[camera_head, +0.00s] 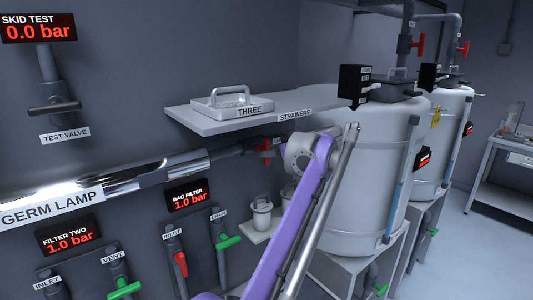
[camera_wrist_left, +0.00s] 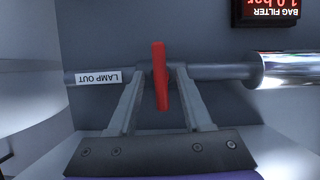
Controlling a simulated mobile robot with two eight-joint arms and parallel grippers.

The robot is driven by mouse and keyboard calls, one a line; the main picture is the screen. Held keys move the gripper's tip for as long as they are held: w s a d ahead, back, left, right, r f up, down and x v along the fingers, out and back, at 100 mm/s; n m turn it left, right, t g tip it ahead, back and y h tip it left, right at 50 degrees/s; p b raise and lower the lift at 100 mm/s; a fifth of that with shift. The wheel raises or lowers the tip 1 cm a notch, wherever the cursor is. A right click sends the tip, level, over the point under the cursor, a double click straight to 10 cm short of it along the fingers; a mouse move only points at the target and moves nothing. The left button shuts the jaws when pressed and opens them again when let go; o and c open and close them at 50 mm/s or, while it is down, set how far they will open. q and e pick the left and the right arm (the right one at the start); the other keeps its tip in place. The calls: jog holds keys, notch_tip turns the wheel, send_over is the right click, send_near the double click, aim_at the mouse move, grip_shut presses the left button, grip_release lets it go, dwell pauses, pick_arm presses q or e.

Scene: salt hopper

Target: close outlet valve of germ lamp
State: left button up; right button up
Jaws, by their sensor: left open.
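The germ lamp (camera_head: 140,178) is a shiny metal cylinder running along the wall at the left of the head view. Its near end shows at the right of the wrist view (camera_wrist_left: 290,70). The outlet valve's red handle (camera_wrist_left: 160,75) sits on the grey pipe beside a LAMP OUT label (camera_wrist_left: 98,77) and stands crosswise to the pipe in the wrist view. It also shows in the head view (camera_head: 264,150), partly behind my arm. My left gripper (camera_wrist_left: 157,73) is open, with one finger on each side of the handle and visible gaps. My right gripper is not in view.
A shelf (camera_head: 190,122) labelled STRAINERS with a lidded tray (camera_head: 232,106) is above the valve. White tanks (camera_head: 375,150) stand to the right. Below are the bag filter display (camera_head: 188,196) and red (camera_head: 181,264) and green (camera_head: 229,241) valve handles. A workbench (camera_head: 505,170) stands far right.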

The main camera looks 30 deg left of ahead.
pick_arm(q)
jog(key=v, duration=0.9)
jog(key=shift+r, duration=0.1)
